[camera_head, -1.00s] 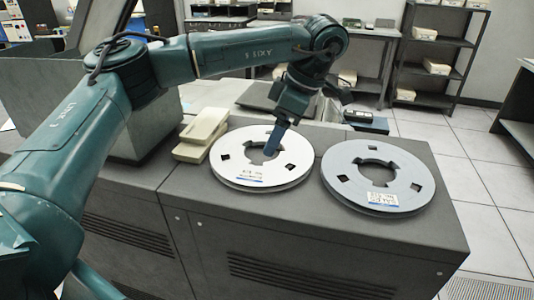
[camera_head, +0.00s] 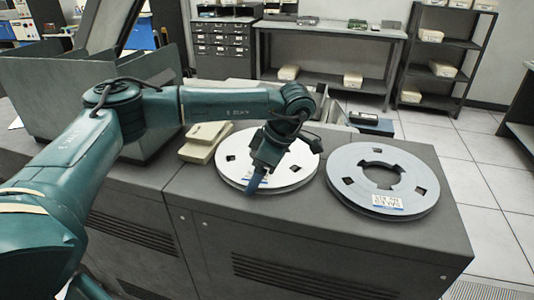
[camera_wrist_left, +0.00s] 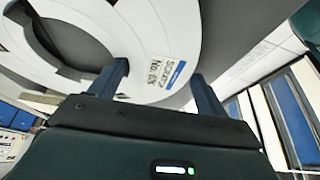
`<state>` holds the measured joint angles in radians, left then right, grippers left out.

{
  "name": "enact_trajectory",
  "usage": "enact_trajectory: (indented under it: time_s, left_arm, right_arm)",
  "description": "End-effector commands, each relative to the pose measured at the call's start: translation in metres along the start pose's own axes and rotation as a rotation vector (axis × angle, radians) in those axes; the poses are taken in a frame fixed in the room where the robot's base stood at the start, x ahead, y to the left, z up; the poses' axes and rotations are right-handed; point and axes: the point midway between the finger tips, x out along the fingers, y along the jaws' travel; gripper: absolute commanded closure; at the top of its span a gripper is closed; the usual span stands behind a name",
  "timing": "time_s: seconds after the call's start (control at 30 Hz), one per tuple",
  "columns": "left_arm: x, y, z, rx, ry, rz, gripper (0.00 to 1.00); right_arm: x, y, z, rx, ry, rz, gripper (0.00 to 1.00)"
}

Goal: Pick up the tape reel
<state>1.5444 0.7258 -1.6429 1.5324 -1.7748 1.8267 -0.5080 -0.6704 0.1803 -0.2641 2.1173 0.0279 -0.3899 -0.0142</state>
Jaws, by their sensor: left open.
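Two tape reels lie flat on the grey cabinet top. My left gripper (camera_head: 254,188) is at the near rim of the white left reel (camera_head: 292,165). In the left wrist view its fingers (camera_wrist_left: 158,72) are open and apart. One finger is over or beside the reel's flat ring (camera_wrist_left: 186,45), and the other is out past its outer edge. The reel's printed label (camera_wrist_left: 165,72) shows between them. Whether either finger touches the reel I cannot tell. The second reel, grey-blue (camera_head: 343,178), lies to the right with its label toward me. My arm hides part of the left reel.
Beige boxes (camera_head: 201,142) are stacked left of the white reel. A grey bin-like housing (camera_head: 60,75) stands at the left. The cabinet top (camera_head: 300,215) is bare in front of the reels. Shelves (camera_head: 432,55) stand far behind.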

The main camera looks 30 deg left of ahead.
Motion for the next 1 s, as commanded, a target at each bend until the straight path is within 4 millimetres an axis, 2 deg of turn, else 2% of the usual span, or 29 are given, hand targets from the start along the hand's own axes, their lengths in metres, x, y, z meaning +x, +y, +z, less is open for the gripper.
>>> enact_trajectory:
  time_s: [0.27, 0.9, 1.0]
  left_arm:
    - [0.0033, -0.0001, 0.0004, 0.001, 0.0, 0.001, 0.25]
    - [0.0025, -0.0001, 0.0005, 0.001, -0.001, 0.001, 0.77]
    - [0.0009, 0.0007, 0.0001, -0.001, -0.002, 0.004, 0.78]
  right_arm:
    - [0.0012, 0.0003, 0.0043, 0.001, -0.009, 0.0, 0.64]
    - [0.0, 0.0005, -0.0003, -0.003, 0.0, -0.002, 0.64]
    - [-0.0002, 0.0005, -0.0003, -0.004, 0.0, -0.002, 0.64]
